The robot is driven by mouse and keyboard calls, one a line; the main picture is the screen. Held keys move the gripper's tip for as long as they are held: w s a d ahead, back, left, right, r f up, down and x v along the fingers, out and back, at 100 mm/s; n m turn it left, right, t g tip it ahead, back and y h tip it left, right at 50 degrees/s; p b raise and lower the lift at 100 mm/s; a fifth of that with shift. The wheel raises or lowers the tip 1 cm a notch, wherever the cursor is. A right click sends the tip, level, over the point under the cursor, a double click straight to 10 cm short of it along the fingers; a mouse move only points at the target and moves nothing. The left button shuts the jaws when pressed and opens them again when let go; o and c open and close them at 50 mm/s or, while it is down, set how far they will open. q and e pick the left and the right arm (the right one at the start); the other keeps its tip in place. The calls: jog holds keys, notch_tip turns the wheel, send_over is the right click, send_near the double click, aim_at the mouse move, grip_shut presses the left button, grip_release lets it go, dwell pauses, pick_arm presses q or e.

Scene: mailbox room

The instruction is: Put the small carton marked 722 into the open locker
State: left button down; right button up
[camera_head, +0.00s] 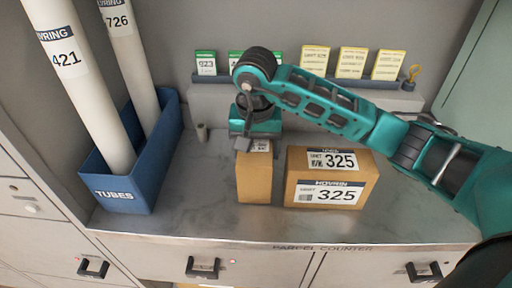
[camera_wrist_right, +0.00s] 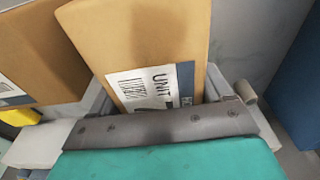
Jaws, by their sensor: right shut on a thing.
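A small upright brown carton (camera_head: 254,182) stands on or just above the grey counter, left of a wider carton. My right gripper (camera_head: 247,146) is shut on its top from above. In the right wrist view the same carton (camera_wrist_right: 145,35) sits between the jaws of the gripper (camera_wrist_right: 165,115), with a white label reading "UNIT"; its number is hidden, so I cannot read 722. Whether its base touches the counter is unclear. I cannot make out an open locker. My left gripper is not in view.
A wider carton marked 325 (camera_head: 331,178) stands close to the right. A blue TUBES bin (camera_head: 128,191) with tall tubes stands at the left. A rack of cards (camera_head: 300,82) lines the back. Shut drawers with black handles (camera_head: 203,267) lie below the counter edge.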

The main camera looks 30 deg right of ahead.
jog(key=shift+f, duration=0.15)
jog(key=o, duration=1.2)
jog(key=shift+o, duration=0.2)
